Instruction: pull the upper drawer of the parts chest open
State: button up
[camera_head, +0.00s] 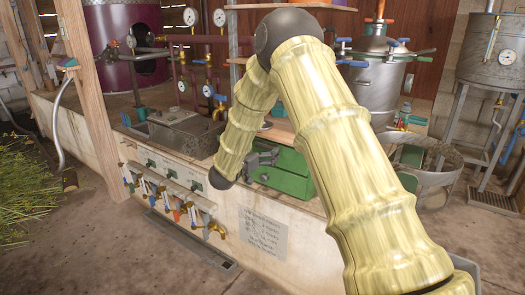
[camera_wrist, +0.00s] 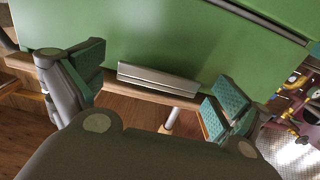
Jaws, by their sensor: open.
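The green parts chest (camera_head: 292,176) stands on the pale bench, partly hidden behind my arm in the head view. In the wrist view its green front (camera_wrist: 190,40) fills the upper part. A silver bar handle (camera_wrist: 158,84) on it lies between my fingers. My gripper (camera_wrist: 157,88) is open, with one teal-padded finger at each side of the handle and clear gaps to it. Contact with the green front cannot be told. In the head view my gripper (camera_head: 262,158) is at the chest's left front, small and partly hidden. I see no drawer standing out.
A grey metal box (camera_head: 180,130) stands left of the chest. Several taps (camera_head: 170,205) stick out of the bench front. A round basket-like vessel (camera_head: 430,165) and a steel pot (camera_head: 375,85) are to the right. Open floor lies in front of the bench.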

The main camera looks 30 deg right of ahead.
jog(key=c, duration=1.4)
jog(key=p+v, duration=0.6)
jog(key=v, duration=1.3)
jog(key=shift+s+a+f, duration=0.1)
jog(key=shift+s+a, duration=0.1)
jog(key=shift+a, duration=0.05)
jog(key=o, duration=1.4)
jog(key=v, duration=1.2)
